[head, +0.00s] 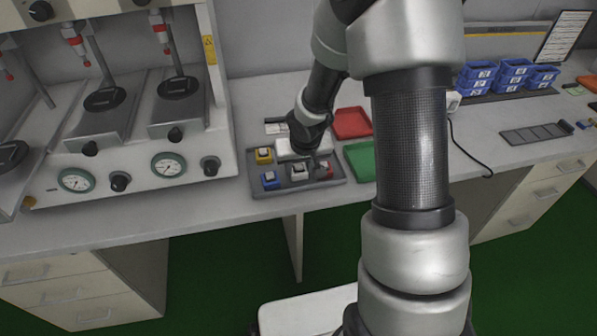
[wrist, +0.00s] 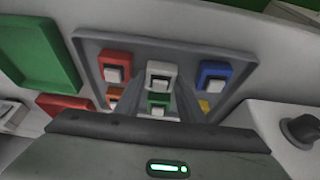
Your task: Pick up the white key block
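The white key block (wrist: 161,74) sits in the middle of a row in the grey tray (wrist: 88,48), between a red key block (wrist: 115,62) and a blue key block (wrist: 214,70). It also shows in the head view (head: 297,168). My gripper (wrist: 160,90) is over the tray, its two grey fingers apart and reaching toward the white block's near side. No block is visibly held. Whether the fingertips touch the white block cannot be told. A green key block (wrist: 158,100) shows between the fingers. The fingers partly cover the near row.
Orange (wrist: 114,94) and yellow (wrist: 205,105) key blocks flank the green one. A green tray (head: 360,158) and a red tray (head: 352,123) lie right of the grey tray. A machine with dials (head: 120,150) stands close on the left. Blue bins (head: 508,75) stand far right.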

